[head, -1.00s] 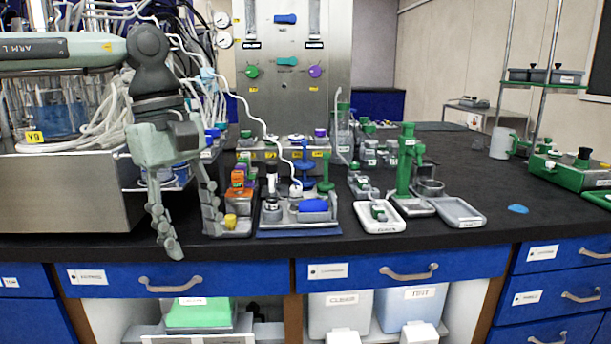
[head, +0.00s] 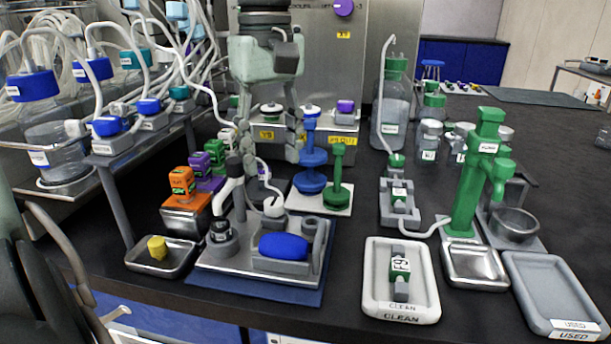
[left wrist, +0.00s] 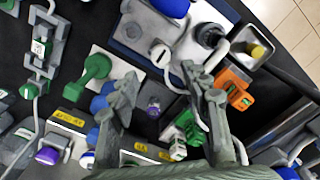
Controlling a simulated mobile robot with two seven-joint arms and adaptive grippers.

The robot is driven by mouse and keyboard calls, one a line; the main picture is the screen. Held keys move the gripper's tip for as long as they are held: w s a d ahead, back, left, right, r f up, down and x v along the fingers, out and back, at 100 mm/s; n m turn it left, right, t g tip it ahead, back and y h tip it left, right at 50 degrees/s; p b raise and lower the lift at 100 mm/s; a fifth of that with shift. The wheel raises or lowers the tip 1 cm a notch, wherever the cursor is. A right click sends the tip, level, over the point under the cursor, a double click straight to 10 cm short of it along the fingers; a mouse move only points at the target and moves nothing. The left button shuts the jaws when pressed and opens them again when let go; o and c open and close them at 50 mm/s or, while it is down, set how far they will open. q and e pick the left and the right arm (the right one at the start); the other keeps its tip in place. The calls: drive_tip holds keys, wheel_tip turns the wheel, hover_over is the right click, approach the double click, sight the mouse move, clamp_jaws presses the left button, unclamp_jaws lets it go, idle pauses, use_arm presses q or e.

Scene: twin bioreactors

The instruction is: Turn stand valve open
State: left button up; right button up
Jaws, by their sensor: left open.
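My left gripper (head: 265,150) hangs fingers-down in the head view, behind the steel stand plate (head: 210,255). Its fingers are open and apart. In the left wrist view my left gripper (left wrist: 160,85) has nothing clasped between its fingers. The plate carries a grey upright fitting, a white round knob (head: 273,206) with a tube, and a blue cylinder (head: 283,246). The white knob (left wrist: 160,54) lies just beyond the fingertips in the wrist view. Which part is the stand valve I cannot tell. A green-labelled valve piece (head: 398,194) sits in a grey holder to the right.
Orange (head: 182,184), green and purple blocks stand left of the plate. Blue (head: 312,170) and green (head: 338,180) upright pieces stand close right of the gripper. A tall green dispenser (head: 481,175) and trays marked clean (head: 372,300) and used (head: 518,285) are further right.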

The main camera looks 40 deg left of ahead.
sight(273, 201)
use_arm(q)
drive_tip(key=shift+f, duration=0.35)
wheel_tip(273, 201, down, 6)
drive_tip(key=shift+s+r, duration=0.1)
drive_tip(key=shift+s, duration=0.05)
drive_tip(key=shift+f, duration=0.55)
drive_tip(key=c, duration=1)
clamp_jaws()
use_arm(e)
drive_tip(key=shift+s+d+f+g, duration=0.15)
drive_tip(key=shift+s+f, duration=0.3)
drive_tip(key=shift+s, duration=0.2)
drive_tip(key=shift+s+d+f+g, duration=0.15)
drive_tip(key=shift+s+f, duration=0.25)
drive_tip(key=shift+s, duration=0.2)
